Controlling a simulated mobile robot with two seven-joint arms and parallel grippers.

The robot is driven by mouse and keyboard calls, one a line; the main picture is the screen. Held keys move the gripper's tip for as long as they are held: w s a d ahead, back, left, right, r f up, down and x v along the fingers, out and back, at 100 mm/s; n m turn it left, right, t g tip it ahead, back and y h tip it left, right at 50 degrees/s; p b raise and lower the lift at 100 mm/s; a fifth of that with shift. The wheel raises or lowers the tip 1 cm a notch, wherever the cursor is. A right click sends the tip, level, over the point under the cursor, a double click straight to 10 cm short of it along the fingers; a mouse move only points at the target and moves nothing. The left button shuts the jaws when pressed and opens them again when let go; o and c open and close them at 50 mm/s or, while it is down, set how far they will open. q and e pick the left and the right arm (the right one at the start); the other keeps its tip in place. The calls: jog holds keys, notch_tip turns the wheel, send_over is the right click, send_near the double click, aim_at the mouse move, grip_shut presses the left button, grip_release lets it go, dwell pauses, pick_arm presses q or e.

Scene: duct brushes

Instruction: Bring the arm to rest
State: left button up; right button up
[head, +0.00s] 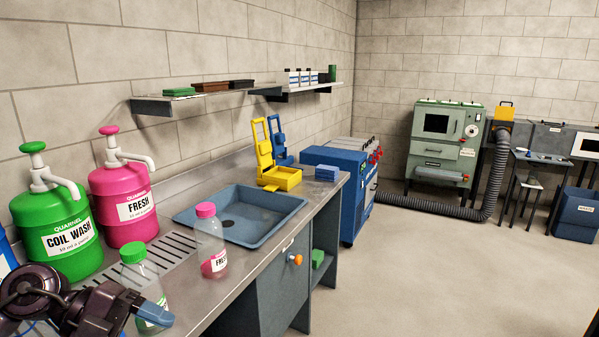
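My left arm comes in at the bottom left, with its dark links over the near end of the metal counter (215,296). Its gripper (153,311) has a blue-grey finger that overlaps the lower part of a clear bottle with a green cap (146,275). I cannot tell whether it touches the bottle or is open or shut. My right gripper is not in view.
A green COIL WASH pump jug (55,220) and a pink FRESH pump jug (125,205) stand behind the drain grille. A pink-capped bottle (209,240) stands by the blue-grey sink (285,225). Yellow holder (280,178) stands beyond. Floor at right is clear.

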pick_arm(q)
jog(key=w+a+f+n+t+y+b, duration=0.25)
jog(key=f+n+t+y, duration=0.25)
jog(key=f+n+t, duration=1.35)
jog(key=s+f+n+g+y, duration=0.3)
jog(key=s+f, duration=0.3)
jog(key=f, duration=0.2)
jog(key=s+f+n+g+y+b, duration=0.1)
jog(key=s+f+n+g+y, duration=0.3)
jog(key=f, duration=0.5)
jog(key=shift+s+a+f+n+g, duration=0.15)
jog(key=shift+s+a+n+g, duration=0.05)
jog(key=shift+s+n+g, duration=0.7)
